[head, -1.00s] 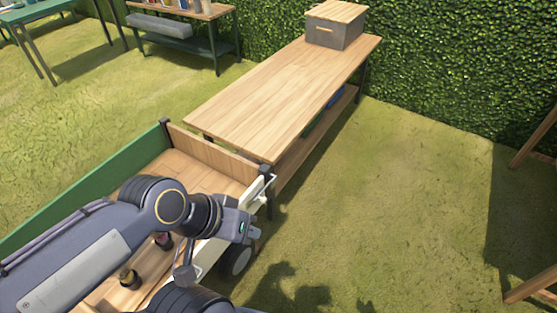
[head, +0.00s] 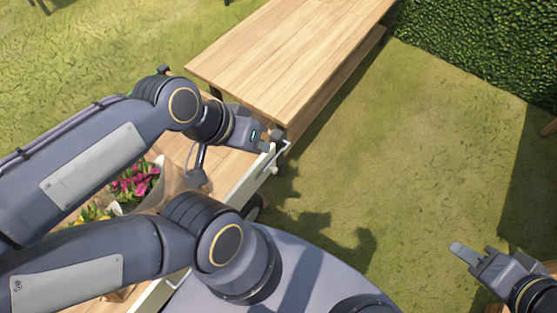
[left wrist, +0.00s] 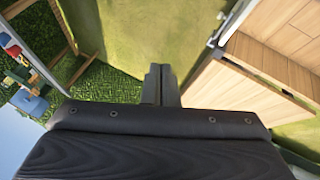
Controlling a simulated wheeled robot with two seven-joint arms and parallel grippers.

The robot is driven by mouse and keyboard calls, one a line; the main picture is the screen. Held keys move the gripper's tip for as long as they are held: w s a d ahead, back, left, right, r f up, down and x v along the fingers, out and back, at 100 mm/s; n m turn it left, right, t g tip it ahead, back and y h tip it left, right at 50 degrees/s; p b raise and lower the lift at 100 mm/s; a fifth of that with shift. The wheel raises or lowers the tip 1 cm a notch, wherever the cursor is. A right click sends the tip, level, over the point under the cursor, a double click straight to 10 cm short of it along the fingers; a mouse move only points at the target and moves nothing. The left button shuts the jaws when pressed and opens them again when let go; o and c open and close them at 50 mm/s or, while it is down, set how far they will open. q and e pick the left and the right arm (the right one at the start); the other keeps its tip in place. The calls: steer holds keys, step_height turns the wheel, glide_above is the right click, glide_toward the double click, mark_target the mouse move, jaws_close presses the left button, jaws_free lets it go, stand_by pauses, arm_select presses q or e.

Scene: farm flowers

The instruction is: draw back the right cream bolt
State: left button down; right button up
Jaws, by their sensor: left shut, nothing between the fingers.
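The cart's cream side panel (head: 248,181) runs diagonally beside my left arm. A small cream bolt (head: 273,169) shows at its far corner, by the bench end; its exact slide position is too small to tell. My left gripper (head: 271,142) is shut and empty, close to that corner, and partly hides it. I cannot tell whether it touches the bolt. In the left wrist view the closed fingers (left wrist: 160,82) point over grass, with a pale metal fitting (left wrist: 215,42) to their right. My right gripper (head: 460,252) is at the lower right over grass, away from the cart.
The wooden bench (head: 290,60) stands just beyond the cart's end. Open grass (head: 400,150) lies right of the bench, up to a hedge (head: 490,45).

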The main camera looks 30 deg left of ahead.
arm_select(q)
steer(key=w+a+f+m+g+y+b, duration=0.2)
steer(key=w+f+b, duration=0.5)
steer(key=w+f, duration=0.2)
steer(key=w+a+f+m+g+y+b, duration=0.1)
steer(key=w+f+m+g+b, duration=0.1)
steer(key=w+f+b, duration=0.5)
step_height(320, 180, down, 7)
steer(key=shift+w+a+r+m+g+y, duration=0.15)
steer(key=shift+w+a+m+g+y, duration=0.25)
steer(key=shift+w+g, duration=0.6)
steer(key=shift+w, duration=0.15)
step_height(320, 180, down, 13)
steer(key=s+b, duration=0.3)
steer(key=shift+a+b, duration=0.35)
steer(key=shift+a, duration=0.1)
steer(key=shift+r, duration=0.1)
